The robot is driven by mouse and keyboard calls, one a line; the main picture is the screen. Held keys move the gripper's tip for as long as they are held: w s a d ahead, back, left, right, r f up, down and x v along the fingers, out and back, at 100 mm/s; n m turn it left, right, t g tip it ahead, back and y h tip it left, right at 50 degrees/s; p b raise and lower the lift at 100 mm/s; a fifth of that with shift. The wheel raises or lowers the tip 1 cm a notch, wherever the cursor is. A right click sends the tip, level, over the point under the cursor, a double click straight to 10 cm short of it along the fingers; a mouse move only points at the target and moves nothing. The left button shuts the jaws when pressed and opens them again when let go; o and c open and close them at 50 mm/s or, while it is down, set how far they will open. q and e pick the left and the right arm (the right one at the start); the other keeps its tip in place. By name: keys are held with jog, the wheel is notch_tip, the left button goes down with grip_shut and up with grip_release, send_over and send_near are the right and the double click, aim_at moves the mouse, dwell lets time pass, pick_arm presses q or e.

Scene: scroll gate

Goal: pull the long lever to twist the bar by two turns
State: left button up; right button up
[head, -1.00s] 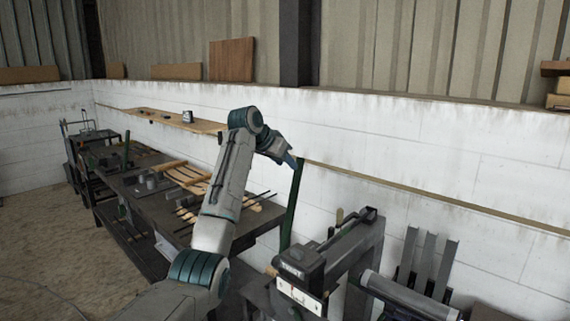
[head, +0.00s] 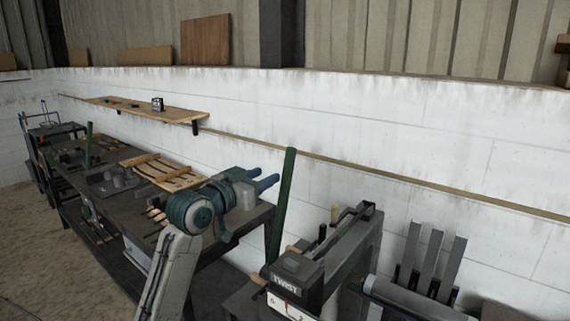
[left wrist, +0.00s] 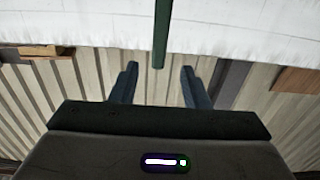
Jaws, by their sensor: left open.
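The long green lever (head: 282,205) stands nearly upright, leaning slightly, at the left end of a dark grey machine (head: 340,250) marked TWIST. My left gripper (head: 279,181) is open and empty just left of the lever's upper part, its two blue fingers pointing right towards it. My right gripper is out of view.
A workbench (head: 245,222) with curved wooden slats (head: 172,178) and tools stands behind and left of my left arm. A wooden shelf (head: 175,112) is on the white wall. Grey metal strips (head: 432,258) stand upright at right.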

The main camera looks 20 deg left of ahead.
aim_at(286, 165)
pick_arm(q)
jog(key=p+x, duration=0.3)
jog(key=x, duration=0.6)
jog(key=shift+s+r+p, duration=0.1)
jog(key=shift+p, duration=0.2)
jog(key=shift+w+d, duration=0.1)
jog(key=shift+w, duration=0.2)
jog(key=shift+w+d, duration=0.1)
jog(key=shift+w, duration=0.05)
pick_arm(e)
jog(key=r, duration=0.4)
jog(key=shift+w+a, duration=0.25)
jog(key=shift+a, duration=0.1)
pick_arm(q)
grip_shut()
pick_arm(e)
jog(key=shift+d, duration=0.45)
